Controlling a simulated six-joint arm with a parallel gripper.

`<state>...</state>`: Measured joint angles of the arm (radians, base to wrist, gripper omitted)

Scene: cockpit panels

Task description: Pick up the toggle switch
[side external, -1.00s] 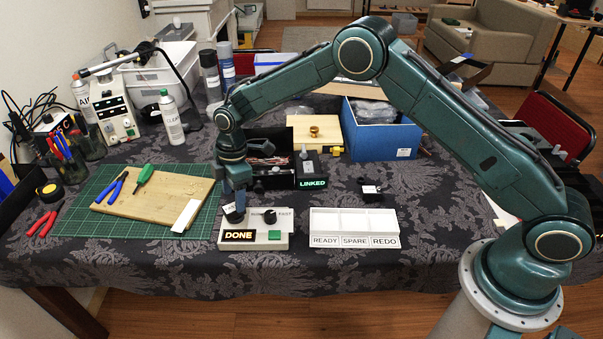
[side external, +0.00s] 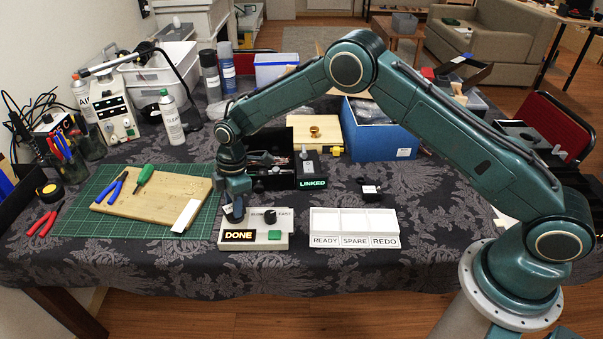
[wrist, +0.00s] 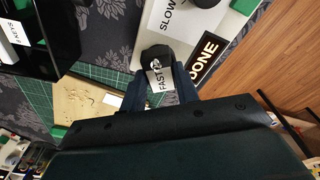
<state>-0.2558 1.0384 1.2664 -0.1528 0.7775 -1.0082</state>
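A small dark part with a pale label (side external: 370,188), which looks like the loose toggle switch, lies on the cloth behind the white tray; I cannot be sure of its kind. My gripper (side external: 235,216) is well left of it, low over the left end of the DONE panel (side external: 254,246). In the wrist view, my gripper's fingers (wrist: 158,88) stand either side of a black knob (wrist: 155,54) beside a FAST label. I cannot tell whether they press on it. A second black knob (side external: 269,216) sits to the right on the panel.
A white tray (side external: 353,231) marked READY, SPARE and REDO stands to the right. The LINKED box (side external: 309,172), a blue crate (side external: 379,134) and a black bin are behind. A wooden board (side external: 150,202) lies left on the green mat (side external: 92,226). Cloth between panel and tray is clear.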

